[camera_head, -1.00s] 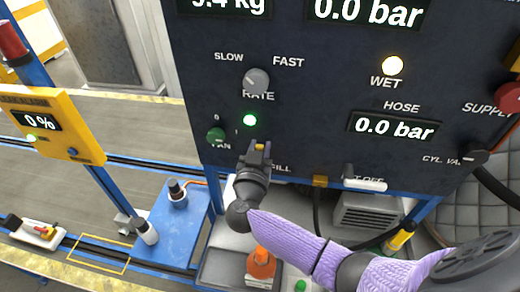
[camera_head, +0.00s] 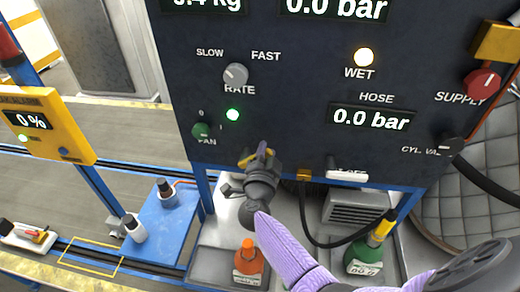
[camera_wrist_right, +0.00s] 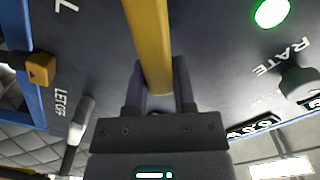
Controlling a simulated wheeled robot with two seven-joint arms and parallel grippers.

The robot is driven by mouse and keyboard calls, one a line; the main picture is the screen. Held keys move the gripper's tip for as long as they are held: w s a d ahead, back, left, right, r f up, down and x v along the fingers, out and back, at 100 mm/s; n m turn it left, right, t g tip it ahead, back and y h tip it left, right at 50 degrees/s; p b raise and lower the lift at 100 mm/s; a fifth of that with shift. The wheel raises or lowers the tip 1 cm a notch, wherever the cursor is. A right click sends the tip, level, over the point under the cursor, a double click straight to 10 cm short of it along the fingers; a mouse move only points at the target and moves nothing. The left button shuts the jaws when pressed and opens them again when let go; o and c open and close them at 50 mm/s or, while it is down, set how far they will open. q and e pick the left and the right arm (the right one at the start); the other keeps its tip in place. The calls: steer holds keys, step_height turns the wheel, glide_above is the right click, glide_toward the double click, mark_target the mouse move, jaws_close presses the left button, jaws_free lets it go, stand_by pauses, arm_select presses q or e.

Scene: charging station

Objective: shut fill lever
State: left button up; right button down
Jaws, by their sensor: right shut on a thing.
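The fill lever (camera_wrist_right: 146,40) is a yellow bar on the dark control panel (camera_head: 290,115). In the right wrist view it runs down between the two fingers of my right gripper (camera_wrist_right: 160,88), which is shut on it. In the head view my right gripper (camera_head: 262,158) is at the panel's lower edge, and a yellow piece of the lever shows at its left, slanting. The gripper hides most of the lever and its FILL label. My left gripper is in neither view.
A white let-off lever (camera_head: 347,175) and a green fan knob (camera_head: 201,130) flank my right gripper. The rate knob (camera_head: 235,74) is above it. An orange bottle (camera_head: 248,262) and a green cylinder (camera_head: 364,255) stand below. A black hose (camera_head: 306,220) hangs at the right.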

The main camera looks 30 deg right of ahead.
steer(key=f+m, duration=0.1)
steer(key=m+b, duration=0.1)
steer(key=d+f+m+b, duration=0.1)
steer(key=shift+s+f+m, duration=0.3)
steer(key=shift+s, duration=0.1)
steer(key=shift+s+d+f+m+b, duration=0.1)
steer(key=shift+f+m+b, duration=0.6)
steer(key=shift+m, duration=0.35)
steer(key=shift+s+d+f+m+b, duration=0.1)
steer(key=shift+f+m+b, duration=0.55)
steer(key=shift+m, duration=0.4)
steer(key=shift+c, duration=2.2)
jaws_free()
steer(key=shift+r, duration=0.1)
